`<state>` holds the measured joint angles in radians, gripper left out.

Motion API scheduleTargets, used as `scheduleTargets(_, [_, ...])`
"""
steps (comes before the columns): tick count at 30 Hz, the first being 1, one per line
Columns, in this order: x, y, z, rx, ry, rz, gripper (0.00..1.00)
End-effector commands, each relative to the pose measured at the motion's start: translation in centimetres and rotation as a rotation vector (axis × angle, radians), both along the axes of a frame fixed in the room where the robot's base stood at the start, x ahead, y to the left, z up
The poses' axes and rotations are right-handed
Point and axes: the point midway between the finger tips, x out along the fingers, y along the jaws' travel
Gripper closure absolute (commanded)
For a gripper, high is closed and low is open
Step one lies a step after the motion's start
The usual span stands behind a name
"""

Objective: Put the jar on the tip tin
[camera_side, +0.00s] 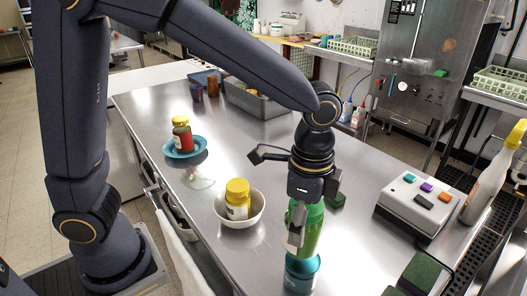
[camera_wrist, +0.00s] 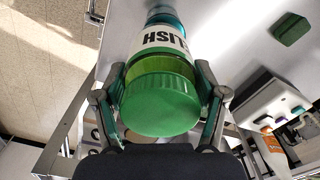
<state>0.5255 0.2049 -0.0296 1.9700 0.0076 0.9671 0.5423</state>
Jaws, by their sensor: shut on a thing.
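My gripper (camera_side: 300,232) is shut on a green jar (camera_side: 312,232) with a green lid. In the wrist view the lid (camera_wrist: 160,103) faces the camera between my fingers, and a white label (camera_wrist: 162,40) reads "LISH" in part. A teal tin (camera_side: 302,277), likely the tip tin, stands on the counter directly under the jar. It also shows beyond the label in the wrist view (camera_wrist: 165,14). The jar looks close to upright over the tin; I cannot tell whether its base touches the tin's rim.
A white bowl (camera_side: 239,221) holds a yellow-lidded jar (camera_side: 237,199) to the left. A blue plate (camera_side: 171,151) bears a red jar (camera_side: 183,138) farther back. A grey box with coloured buttons (camera_side: 412,206), a spray bottle (camera_side: 492,178) and green sponges (camera_side: 421,272) are at right.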

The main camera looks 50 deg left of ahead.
Motion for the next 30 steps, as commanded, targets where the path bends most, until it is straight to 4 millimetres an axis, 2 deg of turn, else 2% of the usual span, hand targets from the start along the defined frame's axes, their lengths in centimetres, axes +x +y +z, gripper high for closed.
scheduleTargets(5, [1.0, -0.5, -1.2, 0.000, 0.000, 0.000, 0.84])
scheduleTargets(11, [0.9, -0.4, -3.9, 0.000, 0.000, 0.001, 0.84])
scheduleTargets(23, [0.9, -0.4, -4.4, -0.001, 0.000, 0.001, 0.84])
scheduleTargets(24, [0.8, -0.4, -4.5, 0.000, 0.000, 0.001, 0.28])
scheduleTargets(30, [0.9, -0.4, -4.5, 0.000, 0.000, 0.001, 0.07])
